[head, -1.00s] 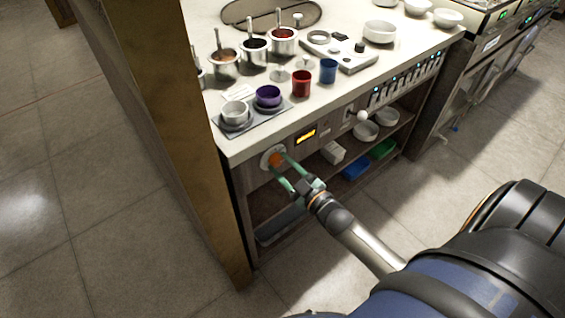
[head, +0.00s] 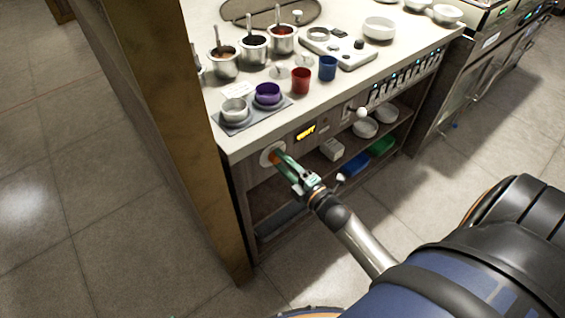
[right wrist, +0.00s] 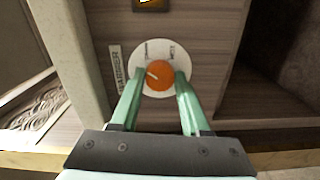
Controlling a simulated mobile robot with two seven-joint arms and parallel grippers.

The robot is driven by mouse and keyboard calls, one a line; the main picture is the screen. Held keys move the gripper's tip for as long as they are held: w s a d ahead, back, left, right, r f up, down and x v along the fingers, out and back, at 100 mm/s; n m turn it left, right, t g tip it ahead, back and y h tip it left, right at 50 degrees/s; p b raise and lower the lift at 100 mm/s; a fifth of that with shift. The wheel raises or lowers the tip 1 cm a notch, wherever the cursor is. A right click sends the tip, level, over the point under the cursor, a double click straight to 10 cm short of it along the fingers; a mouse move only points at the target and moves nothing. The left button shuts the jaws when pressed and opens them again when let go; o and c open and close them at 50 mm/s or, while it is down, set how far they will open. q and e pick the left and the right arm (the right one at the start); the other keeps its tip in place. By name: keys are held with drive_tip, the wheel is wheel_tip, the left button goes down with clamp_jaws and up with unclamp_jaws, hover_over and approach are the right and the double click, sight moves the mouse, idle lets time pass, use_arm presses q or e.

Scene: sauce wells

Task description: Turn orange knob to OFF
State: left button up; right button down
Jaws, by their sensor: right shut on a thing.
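The orange knob (right wrist: 159,74) sits on a round white dial plate (right wrist: 172,50) on the counter's wooden front panel. A pale pointer mark on the knob points to the upper left in the right wrist view. The dial's small labels are too blurred to read. In the head view only a bit of the knob (head: 273,158) shows behind my fingers. My right gripper (head: 279,159) reaches it from the front, with its green fingers shut on the knob from both sides. The fingers also show in the right wrist view (right wrist: 158,80). My left gripper is not in view.
A lit yellow display (head: 306,132) is beside the dial, with a white-knobbed lever (head: 361,112) farther right. Cups and sauce pots stand on the counter (head: 235,145) above. Open shelves with a blue bin (head: 354,163) lie below. A post (head: 205,160) stands close left.

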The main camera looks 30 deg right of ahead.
drive_tip(key=n+b, duration=0.1)
drive_tip(key=n, duration=0.2)
drive_tip(key=shift+n, duration=0.3)
drive_tip(key=shift+n+b, duration=0.35)
drive_tip(key=shift+n, duration=1.35)
drive_tip(key=shift+r, duration=0.1)
drive_tip(key=shift+c, duration=1.9)
unclamp_jaws()
drive_tip(key=s, duration=1.2)
drive_tip(key=shift+s+d, duration=0.25)
drive_tip(key=shift+d, duration=0.2)
drive_tip(key=shift+w, duration=0.1)
